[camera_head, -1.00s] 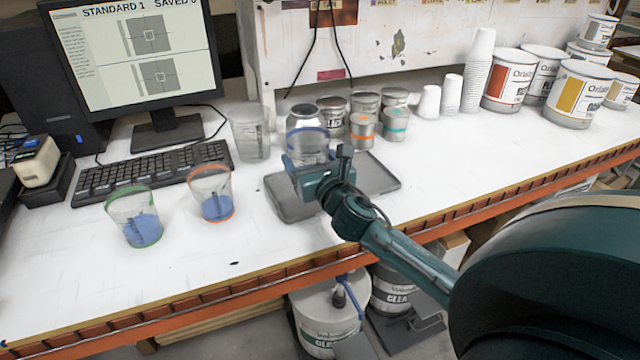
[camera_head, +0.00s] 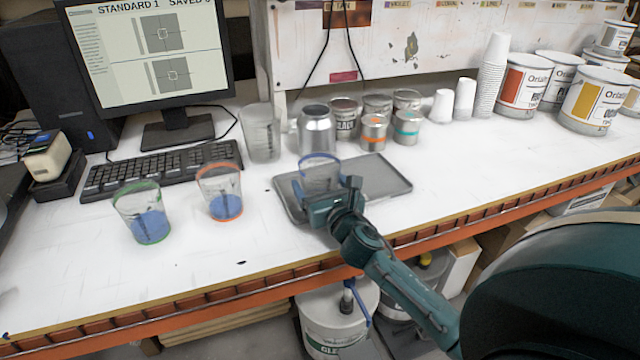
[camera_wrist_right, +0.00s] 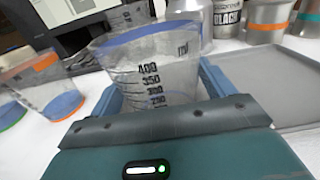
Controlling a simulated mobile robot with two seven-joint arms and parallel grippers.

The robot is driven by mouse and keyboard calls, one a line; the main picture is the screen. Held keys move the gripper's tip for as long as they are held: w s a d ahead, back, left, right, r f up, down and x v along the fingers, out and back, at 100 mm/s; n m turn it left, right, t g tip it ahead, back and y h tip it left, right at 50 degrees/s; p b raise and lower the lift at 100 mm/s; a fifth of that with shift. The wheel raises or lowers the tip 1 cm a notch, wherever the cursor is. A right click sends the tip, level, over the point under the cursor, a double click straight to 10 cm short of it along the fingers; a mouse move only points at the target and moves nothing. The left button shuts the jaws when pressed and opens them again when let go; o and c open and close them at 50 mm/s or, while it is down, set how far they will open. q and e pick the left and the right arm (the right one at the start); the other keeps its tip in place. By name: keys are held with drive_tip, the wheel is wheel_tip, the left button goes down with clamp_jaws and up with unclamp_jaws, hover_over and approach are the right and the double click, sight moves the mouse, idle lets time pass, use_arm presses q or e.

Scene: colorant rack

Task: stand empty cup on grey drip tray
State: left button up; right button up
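The empty clear cup with a blue rim (camera_head: 319,169) is upright over the left part of the grey drip tray (camera_head: 385,172). Whether its base touches the tray is hidden by my right gripper (camera_head: 322,190). The gripper's two fingers flank the cup and are shut on it. In the right wrist view the cup (camera_wrist_right: 152,72) shows printed volume marks and looks empty, with a finger along each side. The tray also shows there (camera_wrist_right: 265,100), to the right of the cup. My left gripper is not in view.
Two cups with blue liquid, green-rimmed (camera_head: 146,215) and orange-rimmed (camera_head: 222,195), stand left of the tray. A larger clear cup (camera_head: 262,133), a silver can (camera_head: 317,130) and several small tins stand behind it. The tray's right part is bare.

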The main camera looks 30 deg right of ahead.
drive_tip(key=o, duration=0.3)
drive_tip(key=shift+r, duration=0.1)
drive_tip(key=shift+s, duration=0.15)
drive_tip(key=b+v, duration=0.1)
drive_tip(key=v, duration=1)
drive_tip(key=shift+s+r, duration=0.1)
drive_tip(key=shift+s, duration=0.25)
